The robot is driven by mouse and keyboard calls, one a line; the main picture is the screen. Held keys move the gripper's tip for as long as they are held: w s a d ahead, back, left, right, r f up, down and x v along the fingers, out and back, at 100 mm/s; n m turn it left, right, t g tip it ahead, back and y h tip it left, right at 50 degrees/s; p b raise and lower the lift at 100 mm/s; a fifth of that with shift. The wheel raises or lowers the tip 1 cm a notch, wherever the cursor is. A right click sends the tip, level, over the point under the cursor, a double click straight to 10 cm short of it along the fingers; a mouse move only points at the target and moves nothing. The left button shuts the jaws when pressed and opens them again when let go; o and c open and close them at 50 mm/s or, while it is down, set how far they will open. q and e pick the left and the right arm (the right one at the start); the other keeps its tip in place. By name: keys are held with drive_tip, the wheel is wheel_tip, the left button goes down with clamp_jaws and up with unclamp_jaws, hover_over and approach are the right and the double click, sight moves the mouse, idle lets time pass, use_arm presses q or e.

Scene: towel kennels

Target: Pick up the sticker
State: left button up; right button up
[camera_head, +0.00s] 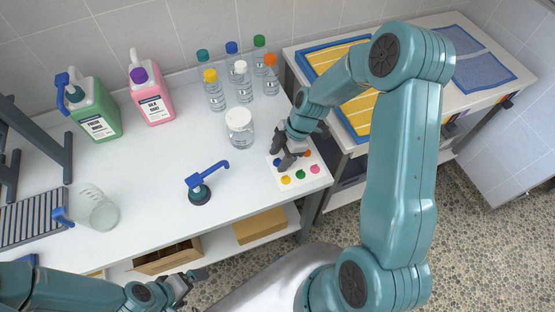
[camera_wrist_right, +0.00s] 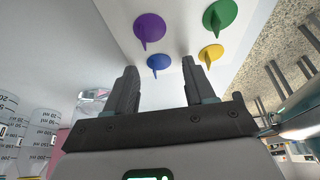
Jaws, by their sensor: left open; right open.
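A white sheet (camera_head: 300,183) with several round coloured stickers lies at the table's right front corner. In the head view a yellow sticker (camera_head: 285,180), a green one (camera_head: 300,175), a pink one (camera_head: 315,169) and an orange one (camera_head: 307,153) show. In the right wrist view a purple sticker (camera_wrist_right: 149,27), a blue one (camera_wrist_right: 158,62), a green one (camera_wrist_right: 220,14) and a yellow one (camera_wrist_right: 211,54) show, each with a pointed tab. My right gripper (camera_head: 284,161) is open and empty over the sheet, with its fingers (camera_wrist_right: 158,80) near the blue sticker. My left gripper (camera_head: 194,279) is open and empty before the table's front edge.
Capped bottles (camera_head: 243,82) and a white-lidded jar (camera_head: 239,128) stand behind the sheet. Green (camera_head: 92,108) and pink (camera_head: 152,95) jugs and a clear beaker (camera_head: 94,207) are further left.

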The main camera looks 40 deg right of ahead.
clamp_jaws()
drive_tip(key=shift+s, duration=0.1)
drive_tip(key=shift+r, duration=0.4)
wheel_tip(320, 180, up, 23)
drive_tip(key=p, duration=0.1)
drive_tip(key=shift+r+p, duration=0.15)
drive_tip(key=shift+p, duration=0.15)
idle(0.3)
